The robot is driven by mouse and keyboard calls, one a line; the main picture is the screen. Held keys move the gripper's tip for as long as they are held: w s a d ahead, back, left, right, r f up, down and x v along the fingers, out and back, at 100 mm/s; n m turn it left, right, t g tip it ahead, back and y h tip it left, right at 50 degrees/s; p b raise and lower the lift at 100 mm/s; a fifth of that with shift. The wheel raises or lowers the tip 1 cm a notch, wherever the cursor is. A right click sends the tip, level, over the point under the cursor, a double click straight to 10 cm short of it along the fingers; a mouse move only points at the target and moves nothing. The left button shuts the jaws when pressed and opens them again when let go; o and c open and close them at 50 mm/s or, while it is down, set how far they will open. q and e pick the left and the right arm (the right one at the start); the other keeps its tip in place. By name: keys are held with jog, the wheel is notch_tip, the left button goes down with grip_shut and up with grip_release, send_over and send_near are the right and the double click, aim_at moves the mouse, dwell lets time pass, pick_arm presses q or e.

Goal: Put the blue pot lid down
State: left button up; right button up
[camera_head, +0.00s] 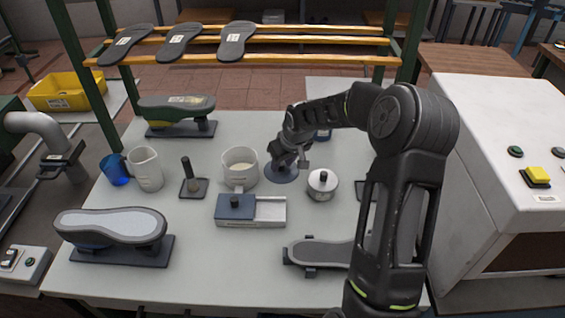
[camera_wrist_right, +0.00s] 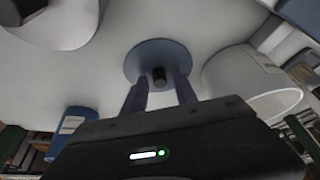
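The blue pot lid (camera_head: 282,174) is a flat round disc with a dark knob. It appears to lie flat on the table between the open white pot (camera_head: 240,180) and a small white lidded pot (camera_head: 321,189). My right gripper (camera_head: 287,160) is over the lid and hides part of it. In the right wrist view the lid (camera_wrist_right: 160,55) is below the fingers (camera_wrist_right: 160,85). Its knob is between the fingertips with a visible gap on each side, so the gripper is open. My left gripper is not in view.
A white tray with a blue block (camera_head: 270,211) is in front of the pot. A white jug (camera_head: 146,168), a blue cup (camera_head: 115,170) and a dark stamp-like tool (camera_head: 192,185) stand left. Shoe lasts (camera_head: 110,225) are on stands. Clear table lies at front centre.

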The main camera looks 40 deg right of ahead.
jog(key=shift+o, duration=0.3)
jog(key=shift+r, duration=0.25)
jog(key=shift+s+r, duration=0.15)
jog(key=shift+r, duration=0.15)
jog(key=b+v, duration=0.1)
jog(key=v, duration=1)
jog(key=shift+s, duration=0.1)
